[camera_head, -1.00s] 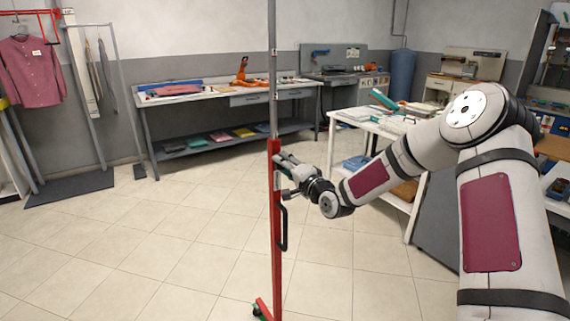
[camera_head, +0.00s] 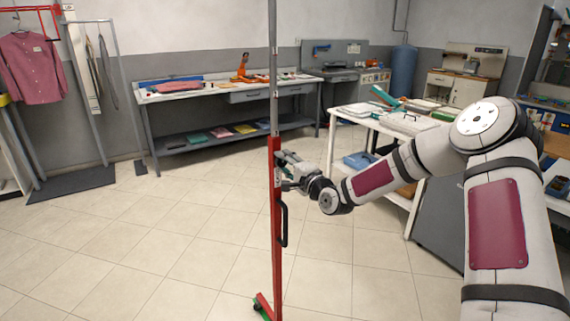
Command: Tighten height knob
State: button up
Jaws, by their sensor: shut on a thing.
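A red upright post (camera_head: 277,215) with a grey inner pole (camera_head: 273,70) stands in the middle of the view. My gripper (camera_head: 283,172) is at the upper part of the red post, on its right side, just below where the grey pole enters. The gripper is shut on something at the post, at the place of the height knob. The knob itself is hidden by the fingers and too small to make out. A black handle (camera_head: 284,228) sits on the post below my gripper.
The post's red foot (camera_head: 263,306) has a green-and-black caster. A long workbench (camera_head: 218,97) stands behind, and a white table (camera_head: 375,122) with papers is to the right, behind my arm. A pink shirt (camera_head: 32,70) hangs at left. The tiled floor at left is clear.

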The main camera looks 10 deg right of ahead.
jog(key=o, duration=1.1)
jog(key=shift+o, duration=0.2)
jog(key=shift+d, duration=0.1)
jog(key=v, duration=1.2)
